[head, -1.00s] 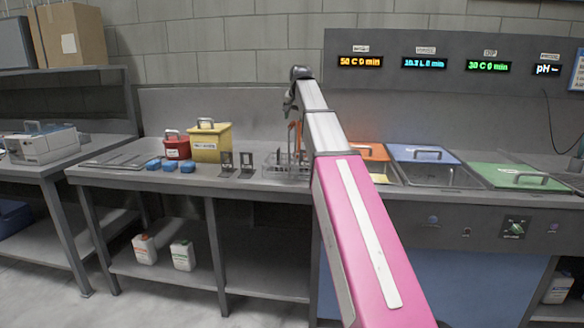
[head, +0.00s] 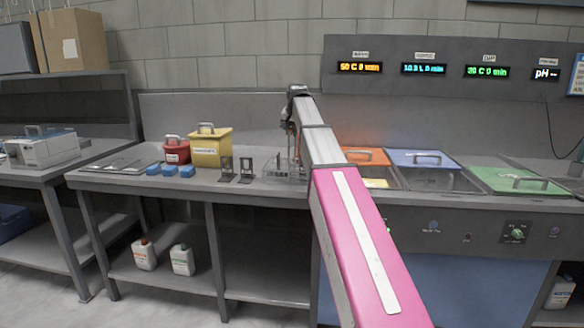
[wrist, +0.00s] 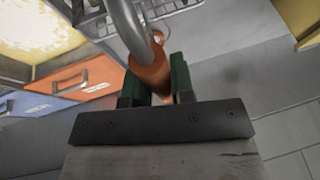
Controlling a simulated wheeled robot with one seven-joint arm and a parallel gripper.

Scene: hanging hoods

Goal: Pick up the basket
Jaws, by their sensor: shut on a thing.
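The wire basket (head: 281,170) is at the counter's right part in the head view, partly hidden behind my arm. Its grey curved handle with an orange grip (wrist: 150,72) shows large in the wrist view, and part of its wire body (wrist: 172,8) is at the top edge. My gripper (wrist: 157,84) is shut on the orange grip, with a green pad on either side of it. In the head view my gripper (head: 291,132) is above the basket. I cannot tell whether the basket touches the counter.
Black stands (head: 226,170), blue blocks (head: 170,170), a red container (head: 176,152) and a yellow container (head: 211,149) stand left of the basket. Right are sinks with an orange lid (head: 366,157), a blue lid (head: 424,159) and a green lid (head: 518,181).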

